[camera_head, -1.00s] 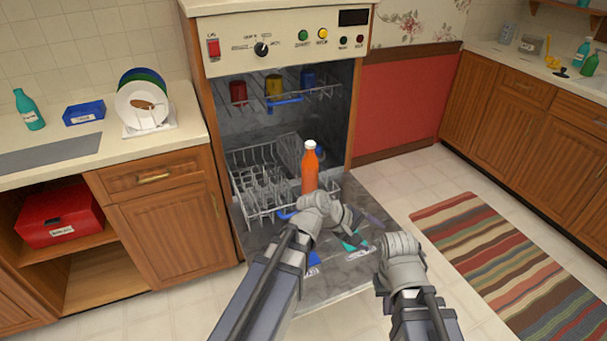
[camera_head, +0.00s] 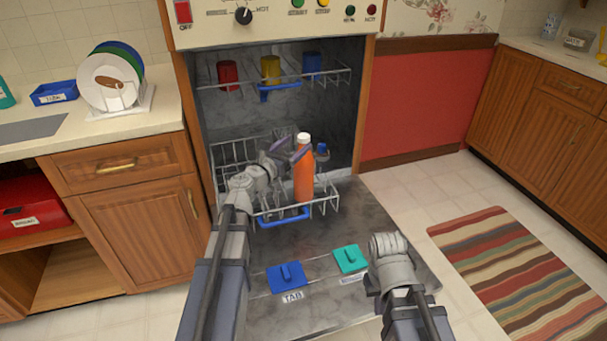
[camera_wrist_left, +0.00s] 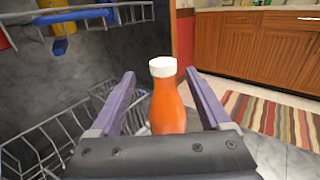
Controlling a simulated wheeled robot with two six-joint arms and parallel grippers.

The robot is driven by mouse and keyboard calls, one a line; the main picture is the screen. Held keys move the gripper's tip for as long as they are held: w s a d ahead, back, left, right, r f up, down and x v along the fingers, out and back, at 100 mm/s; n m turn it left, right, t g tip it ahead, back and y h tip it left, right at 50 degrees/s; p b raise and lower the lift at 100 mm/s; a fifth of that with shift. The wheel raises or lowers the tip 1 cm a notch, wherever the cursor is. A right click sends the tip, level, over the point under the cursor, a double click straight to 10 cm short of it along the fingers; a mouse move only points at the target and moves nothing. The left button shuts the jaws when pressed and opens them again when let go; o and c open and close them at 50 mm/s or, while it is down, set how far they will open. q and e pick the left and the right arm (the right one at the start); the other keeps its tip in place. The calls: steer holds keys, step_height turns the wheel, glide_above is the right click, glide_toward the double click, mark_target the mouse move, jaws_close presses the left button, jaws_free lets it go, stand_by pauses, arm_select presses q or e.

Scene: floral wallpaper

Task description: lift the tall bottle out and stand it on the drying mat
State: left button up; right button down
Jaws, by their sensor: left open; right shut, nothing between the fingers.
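The tall orange bottle with a white cap (camera_head: 304,178) stands upright at the right front of the dishwasher's lower rack (camera_head: 328,200). My left gripper (camera_head: 290,152) is open at the bottle's upper part. In the left wrist view the bottle (camera_wrist_left: 167,108) shows between the two spread fingers (camera_wrist_left: 165,100), with gaps visible on both sides. A flat grey area (camera_head: 30,130) on the left counter looks like the drying mat. My right gripper (camera_head: 376,284) is shut and empty above the open door; its fingers are mostly hidden.
The upper rack (camera_head: 335,72) holds red, yellow and blue cups above the bottle. The open door (camera_head: 350,215) has blue (camera_head: 286,276) and teal (camera_head: 350,259) lids. A plate rack (camera_head: 128,102) and blue tray (camera_head: 54,93) stand by the grey area.

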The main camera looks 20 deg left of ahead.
mark_target(306, 135)
arm_select(q)
steer(key=shift+x, duration=4)
steer(key=shift+s+d+r, duration=0.15)
steer(key=shift+s+r, duration=0.05)
jaws_close()
